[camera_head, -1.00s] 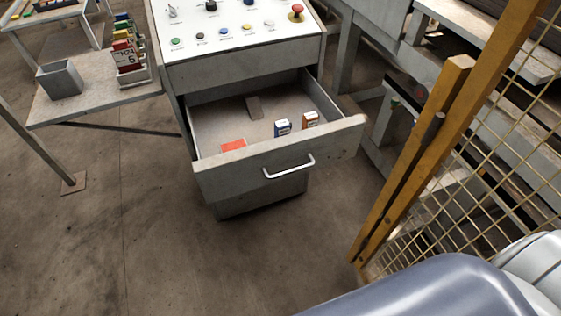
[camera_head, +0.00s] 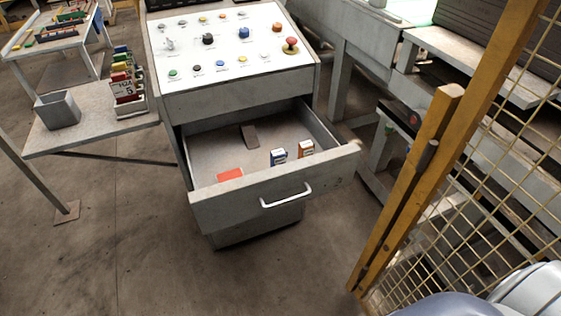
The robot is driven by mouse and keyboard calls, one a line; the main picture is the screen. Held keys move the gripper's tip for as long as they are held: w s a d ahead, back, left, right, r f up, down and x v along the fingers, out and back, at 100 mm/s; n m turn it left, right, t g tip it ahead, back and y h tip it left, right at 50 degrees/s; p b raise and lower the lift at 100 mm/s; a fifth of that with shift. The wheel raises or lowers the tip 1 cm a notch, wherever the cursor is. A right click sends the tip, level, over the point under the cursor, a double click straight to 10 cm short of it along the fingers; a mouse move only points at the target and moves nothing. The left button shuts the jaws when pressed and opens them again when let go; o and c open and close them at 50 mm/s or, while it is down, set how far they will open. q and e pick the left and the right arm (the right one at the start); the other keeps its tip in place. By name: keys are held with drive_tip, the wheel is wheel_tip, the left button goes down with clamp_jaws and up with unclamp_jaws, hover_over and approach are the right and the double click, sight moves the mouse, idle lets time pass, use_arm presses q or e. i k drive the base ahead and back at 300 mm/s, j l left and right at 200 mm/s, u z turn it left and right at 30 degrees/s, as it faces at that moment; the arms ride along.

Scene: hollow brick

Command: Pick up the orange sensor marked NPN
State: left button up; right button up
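An open drawer (camera_head: 272,209) in the grey control cabinet holds a few small items. An orange box with a white label (camera_head: 305,149) stands near its right side. A blue box with a white label (camera_head: 278,157) stands just left of it. A flat orange-red piece (camera_head: 230,174) lies near the drawer's front left. A grey-brown block (camera_head: 249,134) lies toward the back. The label lettering is too small to read, so I cannot tell which item is marked NPN.
A yellow post with mesh fencing (camera_head: 408,190) stands close on the right. A side table (camera_head: 92,134) at left bears a grey bin (camera_head: 58,110) and a rack of coloured cards (camera_head: 127,84). The floor before the drawer is clear.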

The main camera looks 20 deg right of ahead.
sight(306, 148)
drive_tip(key=i+j+z, duration=0.15)
drive_tip(key=j+z, duration=0.3)
drive_tip(key=i+j+z, duration=0.1)
drive_tip(key=j+z, duration=0.2)
drive_tip(key=z, duration=0.2)
